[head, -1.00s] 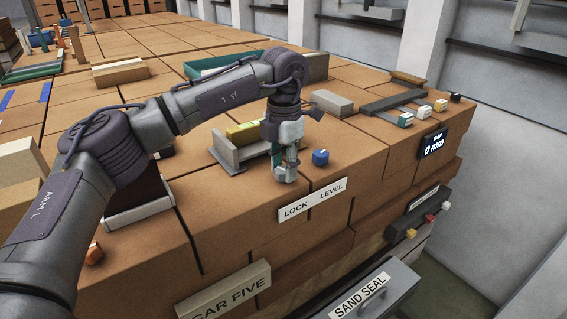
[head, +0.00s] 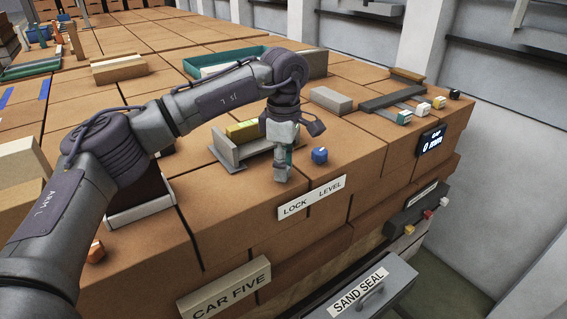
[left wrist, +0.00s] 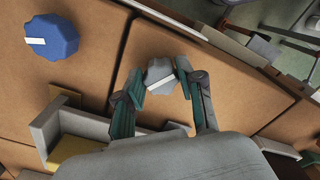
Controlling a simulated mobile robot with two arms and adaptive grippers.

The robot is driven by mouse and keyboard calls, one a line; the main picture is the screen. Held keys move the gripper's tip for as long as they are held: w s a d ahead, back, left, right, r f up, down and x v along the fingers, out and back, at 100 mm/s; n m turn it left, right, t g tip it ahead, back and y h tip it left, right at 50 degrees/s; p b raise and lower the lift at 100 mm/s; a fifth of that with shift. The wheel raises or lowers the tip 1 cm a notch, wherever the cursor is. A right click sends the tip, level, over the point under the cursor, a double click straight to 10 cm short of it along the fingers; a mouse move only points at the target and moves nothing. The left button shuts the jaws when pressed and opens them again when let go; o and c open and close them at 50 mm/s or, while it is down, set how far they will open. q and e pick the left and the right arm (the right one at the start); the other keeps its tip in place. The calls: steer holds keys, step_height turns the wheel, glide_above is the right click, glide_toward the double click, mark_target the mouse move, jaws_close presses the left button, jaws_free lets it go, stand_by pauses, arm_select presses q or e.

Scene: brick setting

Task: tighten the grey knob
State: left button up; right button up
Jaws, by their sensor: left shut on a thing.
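The grey knob (left wrist: 160,77) has a faceted body and a white pointer stripe. It sits on the brown brick top behind the LOCK label (head: 295,208). My left gripper (left wrist: 153,88) is shut on it, with one teal-lined finger on each side. In the head view my left gripper (head: 282,172) points straight down and mostly hides the knob. The white stripe runs slanted across the knob in the left wrist view. My right gripper is in neither view.
A blue knob (head: 320,155) stands just right of my left gripper, behind the LEVEL label. A grey bracket with a yellow level (head: 243,131) lies close behind to the left. A GAP display (head: 432,141) reading 0 mm is at the right edge.

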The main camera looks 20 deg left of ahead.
arm_select(q)
steer(key=m, duration=0.5)
steer(key=shift+r+m, duration=0.1)
steer(key=shift+m, duration=0.2)
steer(key=shift+s+m, duration=0.1)
steer(key=shift+m, duration=2.1)
steer(key=o, duration=1.1)
steer(key=shift+o, duration=0.2)
step_height(320, 180, up, 12)
